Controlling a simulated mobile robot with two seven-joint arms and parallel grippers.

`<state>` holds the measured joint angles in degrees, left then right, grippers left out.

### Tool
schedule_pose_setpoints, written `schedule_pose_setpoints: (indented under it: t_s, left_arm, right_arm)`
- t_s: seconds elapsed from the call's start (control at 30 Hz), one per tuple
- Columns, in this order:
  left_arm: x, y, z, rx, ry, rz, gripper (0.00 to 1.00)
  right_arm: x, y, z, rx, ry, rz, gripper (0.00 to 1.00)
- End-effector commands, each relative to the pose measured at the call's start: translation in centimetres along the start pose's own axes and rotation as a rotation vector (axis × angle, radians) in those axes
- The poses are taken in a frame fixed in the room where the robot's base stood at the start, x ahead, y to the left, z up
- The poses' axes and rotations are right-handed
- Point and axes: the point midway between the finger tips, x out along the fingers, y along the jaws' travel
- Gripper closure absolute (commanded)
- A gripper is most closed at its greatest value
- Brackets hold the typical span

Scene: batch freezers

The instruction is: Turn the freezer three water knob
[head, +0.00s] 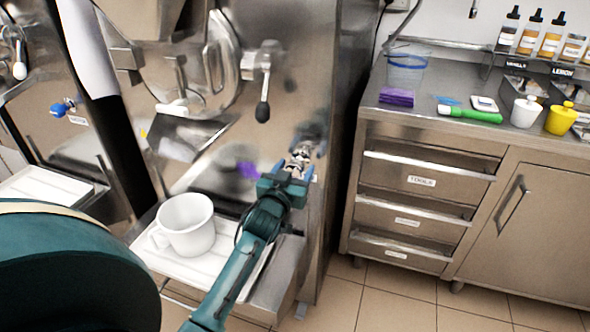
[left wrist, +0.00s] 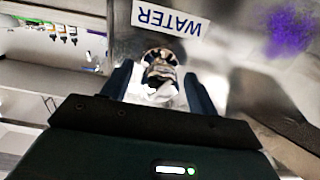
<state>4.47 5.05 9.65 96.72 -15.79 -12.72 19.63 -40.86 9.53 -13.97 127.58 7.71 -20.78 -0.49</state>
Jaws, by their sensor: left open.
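The freezer (head: 290,60) has a brushed steel front that fills the middle of the head view. A metallic water knob (head: 301,153) sits low on it near the right edge. In the left wrist view the knob (left wrist: 160,72) lies just below an upside-down white WATER label (left wrist: 170,18). My left gripper (head: 290,172) is open at the knob. In the left wrist view the open gripper (left wrist: 160,85) has one finger on each side of the knob. I cannot tell whether either finger touches it. My right gripper is not in view.
A white pitcher (head: 186,224) stands on a white tray (head: 222,262) left of my left arm. A lever with a black handle (head: 263,105) hangs above. Another machine with a blue knob (head: 60,108) is at left. A steel counter (head: 440,121) with drawers stands right.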

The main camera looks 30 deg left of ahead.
Motion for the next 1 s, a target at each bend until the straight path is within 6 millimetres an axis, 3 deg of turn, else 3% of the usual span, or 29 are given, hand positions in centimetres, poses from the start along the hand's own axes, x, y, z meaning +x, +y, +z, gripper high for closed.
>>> schedule_pose_setpoints:
  t_s: [0.37,0.9,1.0]
  left_arm:
    - [0.68,-0.02,-0.03,0.000,0.001,0.000,0.41]
    - [0.65,-0.01,-0.01,0.000,0.000,0.000,0.84]
    - [0.64,-0.01,-0.01,0.001,0.000,0.000,0.85]
  right_arm:
    - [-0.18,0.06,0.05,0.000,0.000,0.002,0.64]
    - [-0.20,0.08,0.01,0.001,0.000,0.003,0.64]
    - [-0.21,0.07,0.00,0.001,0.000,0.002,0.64]
